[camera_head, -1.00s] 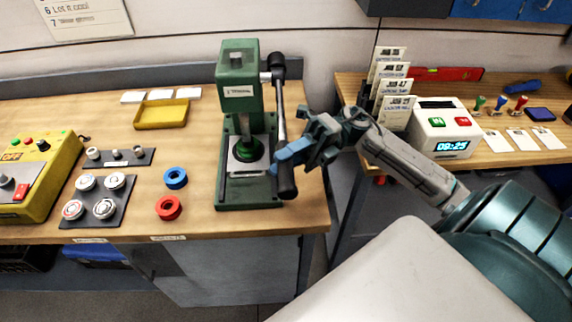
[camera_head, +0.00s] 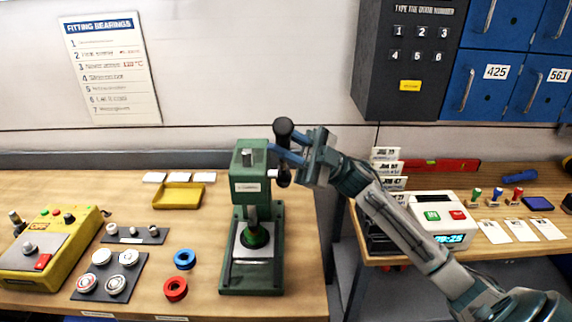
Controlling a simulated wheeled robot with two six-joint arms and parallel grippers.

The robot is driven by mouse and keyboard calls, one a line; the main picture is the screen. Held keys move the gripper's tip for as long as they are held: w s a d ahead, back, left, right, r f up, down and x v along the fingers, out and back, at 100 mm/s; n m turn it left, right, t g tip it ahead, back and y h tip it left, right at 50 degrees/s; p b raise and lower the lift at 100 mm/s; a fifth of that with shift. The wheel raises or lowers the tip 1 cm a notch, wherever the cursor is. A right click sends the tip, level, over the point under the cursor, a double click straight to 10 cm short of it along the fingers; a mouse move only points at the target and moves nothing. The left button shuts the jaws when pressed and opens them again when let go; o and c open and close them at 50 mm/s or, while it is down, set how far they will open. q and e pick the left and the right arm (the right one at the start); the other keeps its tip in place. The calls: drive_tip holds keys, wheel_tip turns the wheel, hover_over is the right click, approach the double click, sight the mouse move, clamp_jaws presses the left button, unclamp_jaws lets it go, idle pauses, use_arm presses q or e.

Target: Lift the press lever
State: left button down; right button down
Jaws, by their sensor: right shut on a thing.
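The green press (camera_head: 254,215) stands upright on the wooden bench in the head view. Its lever (camera_head: 283,133) now points up, with the black handle grip at the top, above the press head's right side. My right gripper (camera_head: 290,148) is at the lever with its blue fingers shut around it, just below the top of the black grip. The lever's shaft is mostly hidden, seen nearly end-on. My left gripper is not in view.
A blue ring (camera_head: 184,259) and a red ring (camera_head: 175,289) lie left of the press. A yellow tray (camera_head: 178,196) is behind them. A yellow control box (camera_head: 45,250) stands far left. A white clock box (camera_head: 440,220) stands on the right bench.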

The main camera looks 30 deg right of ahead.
drive_tip(key=w+r+m+t, duration=0.1)
drive_tip(key=w+d+r+m+t+p, duration=0.1)
drive_tip(key=m, duration=0.1)
drive_tip(key=shift+w+d+r+t+h, duration=0.25)
drive_tip(key=shift+w+d+t+h, duration=0.05)
drive_tip(key=shift+w+d+r+m+t+p, duration=0.2)
drive_tip(key=shift+w+m+t+p, duration=0.15)
drive_tip(key=shift+m+t, duration=0.15)
drive_tip(key=shift+w+d+r+m+t+p, duration=0.1)
drive_tip(key=shift+w+d+m+t+p, duration=0.1)
drive_tip(key=shift+w+m+t, duration=0.3)
drive_tip(key=shift+s, duration=0.15)
drive_tip(key=shift+r, duration=0.15)
drive_tip(key=c, duration=1.3)
unclamp_jaws()
drive_tip(key=shift+o, duration=0.5)
drive_tip(key=shift+d, duration=0.1)
drive_tip(key=shift+f, duration=0.2)
